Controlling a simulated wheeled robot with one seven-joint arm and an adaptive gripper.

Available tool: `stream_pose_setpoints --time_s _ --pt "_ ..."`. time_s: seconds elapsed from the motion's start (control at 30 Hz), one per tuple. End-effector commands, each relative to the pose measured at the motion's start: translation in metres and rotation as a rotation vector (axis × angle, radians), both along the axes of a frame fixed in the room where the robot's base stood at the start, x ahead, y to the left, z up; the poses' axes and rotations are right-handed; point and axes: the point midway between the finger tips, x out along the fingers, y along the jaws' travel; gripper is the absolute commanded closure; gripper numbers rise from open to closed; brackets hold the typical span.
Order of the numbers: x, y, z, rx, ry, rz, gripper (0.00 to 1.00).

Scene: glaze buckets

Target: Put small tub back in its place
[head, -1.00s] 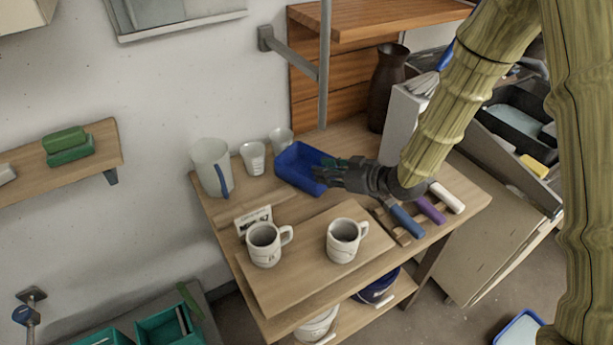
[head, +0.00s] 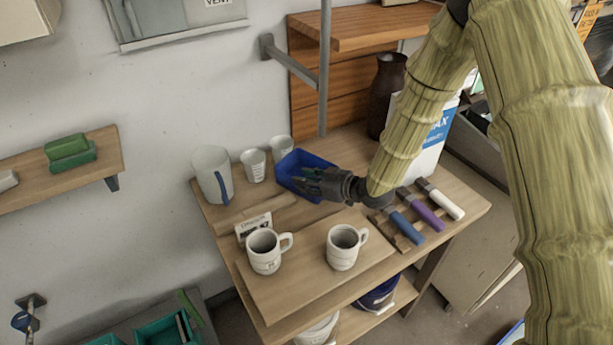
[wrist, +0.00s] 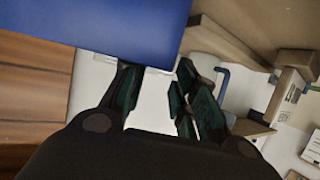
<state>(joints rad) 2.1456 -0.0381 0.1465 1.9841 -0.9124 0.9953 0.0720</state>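A small blue open tub (head: 287,182) stands on the wooden table near the wall, beside two white cups. The tub hides part of the left fingertip. I cannot tell whether the fingers touch the tub.
A white jug (head: 209,172) and two cups (head: 253,165) (head: 281,147) stand left of the tub. Two mugs (head: 264,250) (head: 343,247) sit on a front board. Blue, purple and white-handled tools (head: 428,214) lie at right. A dark vase (head: 386,95) stands behind.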

Motion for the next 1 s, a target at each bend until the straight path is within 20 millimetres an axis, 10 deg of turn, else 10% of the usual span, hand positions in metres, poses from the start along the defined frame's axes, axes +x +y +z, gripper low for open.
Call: stream_pose_setpoints --time_s 0.57,0.73,1.0 --pt "0.018 0.027 -0.013 0.000 0.000 0.000 0.71" --pt "0.018 0.027 -0.013 0.000 0.000 0.000 1.00" --pt "0.018 0.027 -0.012 0.001 -0.001 0.000 1.00"
